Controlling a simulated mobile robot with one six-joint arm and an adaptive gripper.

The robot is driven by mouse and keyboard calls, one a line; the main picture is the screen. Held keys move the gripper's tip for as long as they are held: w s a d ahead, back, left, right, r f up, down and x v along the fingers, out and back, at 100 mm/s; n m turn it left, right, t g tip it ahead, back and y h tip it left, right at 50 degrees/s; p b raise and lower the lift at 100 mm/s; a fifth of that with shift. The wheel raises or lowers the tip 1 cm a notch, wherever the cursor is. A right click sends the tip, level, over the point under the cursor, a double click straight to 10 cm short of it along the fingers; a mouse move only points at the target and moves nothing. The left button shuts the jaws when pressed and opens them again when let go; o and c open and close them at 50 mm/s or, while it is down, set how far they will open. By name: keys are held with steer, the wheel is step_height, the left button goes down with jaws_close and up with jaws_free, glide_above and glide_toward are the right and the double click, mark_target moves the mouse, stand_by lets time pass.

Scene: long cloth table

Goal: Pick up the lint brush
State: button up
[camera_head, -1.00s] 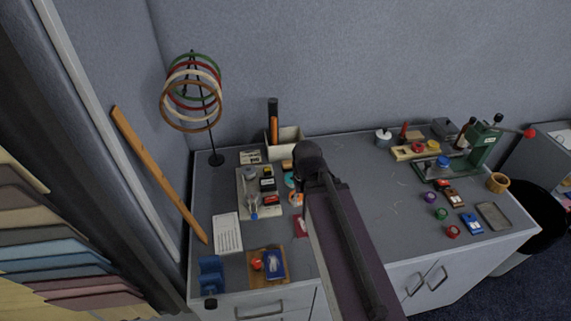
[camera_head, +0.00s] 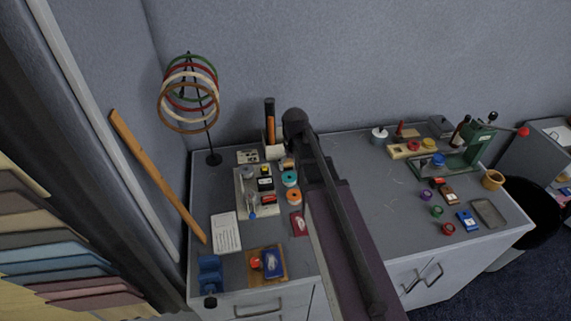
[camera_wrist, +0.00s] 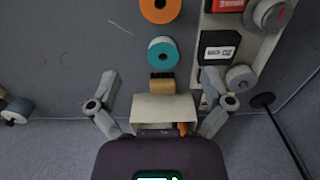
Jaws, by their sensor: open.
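In the wrist view a small tan block with dark bristles (camera_wrist: 162,83) lies in front of a cream box; it looks like the lint brush. In the head view a small tan piece of it (camera_head: 287,163) shows beside my arm. My gripper (camera_wrist: 159,77) is open and empty, its fingers spread to either side of the brush and the box. How far the fingertips are above the table is hard to tell. In the head view my gripper is hidden by my arm.
The cream box (camera_wrist: 165,108) holds a dark and orange upright tool (camera_head: 270,122). Teal (camera_wrist: 162,53) and orange (camera_wrist: 160,9) spools lie close by. A pale tray (camera_wrist: 248,47) with ink pads is near the right finger. The wall is behind; the table's middle is mostly clear.

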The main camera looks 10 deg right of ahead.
steer(key=r+p, duration=0.1)
glide_above(286, 164)
steer(key=w, duration=0.2)
steer(key=shift+s+r, duration=0.15)
steer(key=shift+r, duration=0.05)
steer(key=shift+f, duration=0.1)
step_height(286, 164, down, 8)
steer(key=b, duration=0.8)
steer(key=shift+f, duration=0.25)
steer(key=shift+b, duration=0.3)
steer(key=shift+s+d+f+b, duration=0.1)
steer(key=shift+d+f+b, duration=0.05)
steer(key=shift+f+b, duration=2.45)
steer(key=shift+d, duration=0.1)
steer(key=c, duration=1)
